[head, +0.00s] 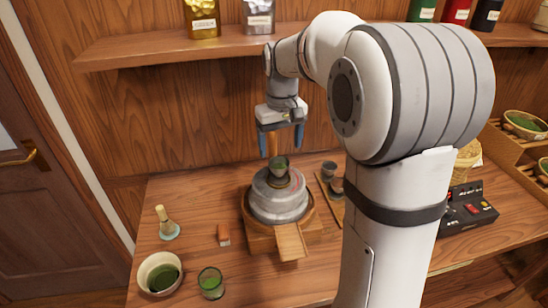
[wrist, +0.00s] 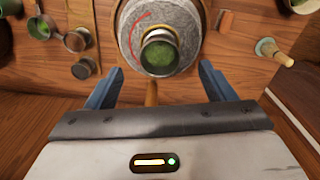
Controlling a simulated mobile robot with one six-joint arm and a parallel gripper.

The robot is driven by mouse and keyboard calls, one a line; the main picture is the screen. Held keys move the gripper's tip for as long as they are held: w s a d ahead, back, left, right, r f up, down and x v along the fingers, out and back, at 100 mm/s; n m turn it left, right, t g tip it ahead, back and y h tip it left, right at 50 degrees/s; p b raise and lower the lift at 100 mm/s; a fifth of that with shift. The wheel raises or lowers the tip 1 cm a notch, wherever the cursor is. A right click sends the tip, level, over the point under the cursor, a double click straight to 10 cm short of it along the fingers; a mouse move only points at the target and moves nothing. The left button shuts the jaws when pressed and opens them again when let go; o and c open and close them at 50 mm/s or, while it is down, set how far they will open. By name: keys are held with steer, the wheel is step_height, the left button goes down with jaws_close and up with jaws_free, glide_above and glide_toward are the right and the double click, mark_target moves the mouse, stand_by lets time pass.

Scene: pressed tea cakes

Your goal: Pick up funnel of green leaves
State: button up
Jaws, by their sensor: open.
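The funnel of green leaves (head: 279,165) is a small dark cup filled with green, standing on top of the grey stone mill (head: 277,200). In the wrist view the funnel (wrist: 158,55) shows from above, its round mouth full of green. My gripper (head: 281,148) is open above and behind the funnel, with its blue fingers pointing down. In the wrist view the gripper (wrist: 161,70) has nothing between its fingers at funnel height that I can see touching. The mill's wooden handle (head: 272,144) stands upright near the fingers, close behind the funnel.
A bowl of green (head: 148,285), a green glass (head: 211,292), a whisk on a stand (head: 166,230) and a small brown block (head: 223,235) are at the left. Small dark cups (head: 329,169) stand right of the mill. A shelf (head: 150,55) runs behind. The table's left back is clear.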

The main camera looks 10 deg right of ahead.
mark_target(279, 163)
steer(key=shift+w+f, duration=0.2)
steer(key=shift+w, duration=0.25)
steer(key=shift+w+f, duration=0.1)
steer(key=shift+f, duration=0.2)
step_height(279, 163, down, 7)
steer(key=shift+f+p, duration=0.1)
steer(key=shift+p, duration=0.85)
steer(key=c, duration=1.1)
